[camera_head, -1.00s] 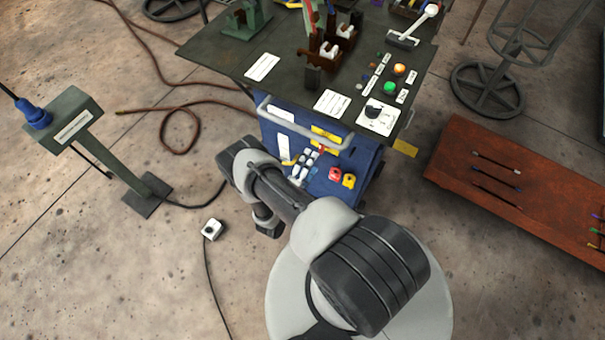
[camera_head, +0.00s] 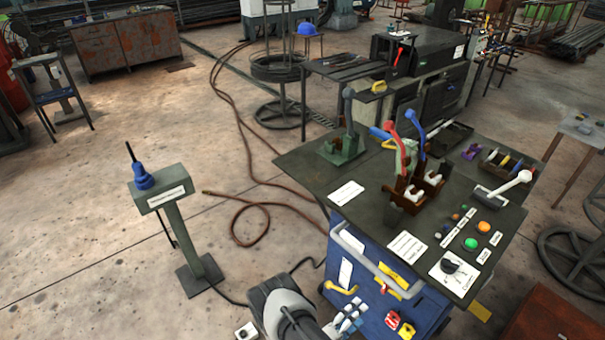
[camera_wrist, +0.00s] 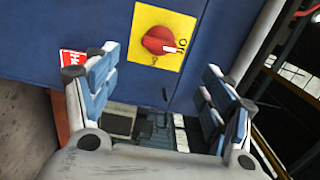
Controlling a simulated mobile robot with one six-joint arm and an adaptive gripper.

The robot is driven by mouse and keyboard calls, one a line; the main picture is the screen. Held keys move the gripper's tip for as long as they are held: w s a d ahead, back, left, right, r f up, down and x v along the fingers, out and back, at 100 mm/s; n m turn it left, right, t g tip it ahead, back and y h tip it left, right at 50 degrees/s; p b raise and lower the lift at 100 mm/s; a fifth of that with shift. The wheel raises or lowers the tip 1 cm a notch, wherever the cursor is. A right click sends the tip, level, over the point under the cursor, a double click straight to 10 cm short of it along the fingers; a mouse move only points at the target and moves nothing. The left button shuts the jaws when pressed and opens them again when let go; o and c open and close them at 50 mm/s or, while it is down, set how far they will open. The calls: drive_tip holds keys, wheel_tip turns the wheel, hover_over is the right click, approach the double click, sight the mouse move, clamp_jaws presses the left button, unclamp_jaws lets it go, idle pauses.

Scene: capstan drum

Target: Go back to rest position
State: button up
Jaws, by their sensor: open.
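My gripper (camera_head: 348,318) shows at the bottom of the head view, in front of the blue cabinet under the dark control table (camera_head: 300,160). In the wrist view my gripper (camera_wrist: 160,92) is open, its two pale blue fingers apart with nothing between them. A red rotary switch (camera_wrist: 160,40) on a yellow plate (camera_wrist: 182,22) is on the blue cabinet face (camera_wrist: 90,22), beyond the fingertips. The fingers look clear of the switch. Most of my arm is below the head view's lower edge.
A pedestal (camera_head: 178,215) with a blue-handled device stands left of the cabinet. A brown hose (camera_head: 250,205) runs behind. A rust-red surface (camera_head: 555,320) is at the lower right. Floor at left is open.

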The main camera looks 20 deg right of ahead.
drive_tip(key=w+r+m+g, duration=0.2)
drive_tip(key=r+m+g, duration=0.3)
drive_tip(key=r+m, duration=0.45)
drive_tip(key=w+r+m+g, duration=0.2)
drive_tip(key=r+m+g, duration=0.3)
drive_tip(key=r, duration=0.7)
drive_tip(key=s+a+r+m+g+y, duration=0.1)
drive_tip(key=s+r+m+y, duration=0.3)
drive_tip(key=r+m, duration=0.3)
drive_tip(key=s+a+r+m+y, duration=0.1)
drive_tip(key=s+r+m+y, duration=0.2)
drive_tip(key=r+m, duration=0.45)
drive_tip(key=s+a+r+m+t+y, duration=0.8)
drive_tip(key=s+a+r+m+y, duration=0.1)
drive_tip(key=s+a+r+m, duration=0.3)
drive_tip(key=shift+s+a+r, duration=0.15)
drive_tip(key=shift+r, duration=0.55)
